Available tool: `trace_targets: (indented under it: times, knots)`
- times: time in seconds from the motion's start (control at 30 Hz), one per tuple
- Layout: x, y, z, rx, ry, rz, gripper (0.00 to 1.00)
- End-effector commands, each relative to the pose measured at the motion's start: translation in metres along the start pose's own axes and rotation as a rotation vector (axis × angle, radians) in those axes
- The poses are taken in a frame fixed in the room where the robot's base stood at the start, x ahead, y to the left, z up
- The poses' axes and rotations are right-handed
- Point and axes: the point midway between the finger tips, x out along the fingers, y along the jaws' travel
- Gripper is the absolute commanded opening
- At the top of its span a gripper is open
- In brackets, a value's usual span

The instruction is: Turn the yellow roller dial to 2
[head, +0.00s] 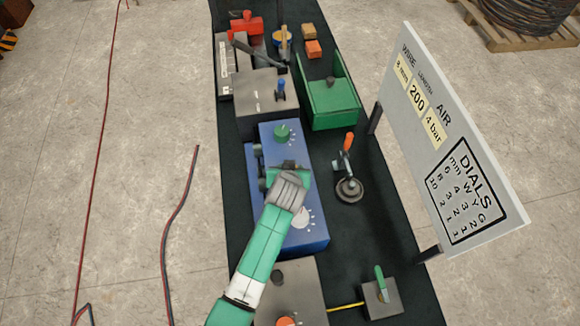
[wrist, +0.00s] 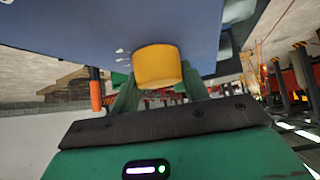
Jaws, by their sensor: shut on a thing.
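The yellow roller dial (wrist: 157,66) shows in the wrist view as a short yellow cylinder on the blue panel (wrist: 90,25). My gripper (wrist: 160,90) has a green finger on either side of it and is shut on it. In the head view, my gripper (head: 287,168) is over the middle of the blue box (head: 310,238) and hides the yellow dial. The dial's number marks cannot be read in either view. A green dial (head: 283,132) sits above my gripper on the same box, and a white dial (head: 299,218) sits below it.
A sign (head: 450,140) at the right carries a DIALS table with W, Y and G columns. A green bin (head: 335,105) and an orange-handled tool (head: 348,165) stand right of the box. Grey boxes (head: 265,100) adjoin it.

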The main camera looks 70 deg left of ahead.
Motion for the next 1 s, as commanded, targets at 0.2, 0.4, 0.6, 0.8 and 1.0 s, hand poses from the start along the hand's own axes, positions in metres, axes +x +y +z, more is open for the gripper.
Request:
trace_targets:
  times: [0.2, 0.4, 0.6, 0.8, 1.0]
  knots:
    - [0.0, 0.0, -0.001, 0.004, 0.001, 0.005, 0.22]
    - [0.0, 0.0, 0.0, 0.003, 0.0, 0.005, 0.22]
    - [0.0, 0.0, 0.0, 0.003, 0.0, 0.005, 0.66]
    - [-0.001, 0.0, 0.0, 0.004, 0.0, 0.004, 0.66]
    - [-0.033, 0.0, 0.0, 0.006, 0.002, 0.006, 0.66]
